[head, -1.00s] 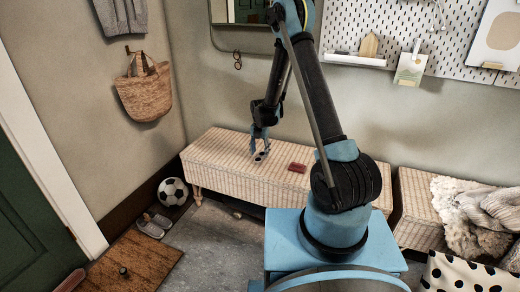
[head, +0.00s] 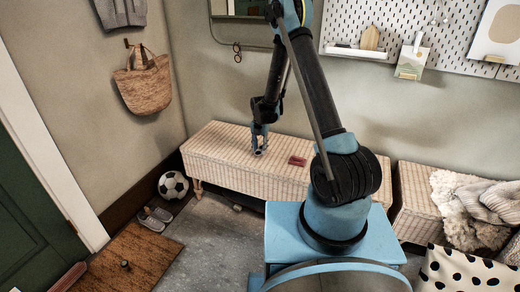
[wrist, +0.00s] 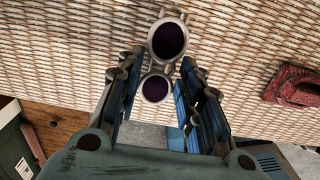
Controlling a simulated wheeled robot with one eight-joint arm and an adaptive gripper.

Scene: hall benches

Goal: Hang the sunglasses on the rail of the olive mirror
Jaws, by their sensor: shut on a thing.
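The sunglasses, with round dark lenses in a pale frame (wrist: 155,87), are between the jaws of my gripper (wrist: 152,98) in the wrist view. One lens is between the fingers and the other sticks out past them. In the head view my gripper (head: 260,148) points down at the woven bench, and the sunglasses show only as a small shape at its tips. I cannot tell whether they touch the bench. The mirror (head: 222,40) is on the wall behind my arm, with its upper part out of view and its lower right hidden.
The woven bench (head: 225,165) bears a dark red item (head: 297,160) right of my gripper. A small dark two-ringed thing (head: 237,57) hangs at the mirror's lower edge. A basket bag (head: 148,88) hangs at the left; a pegboard (head: 375,18) is at the right.

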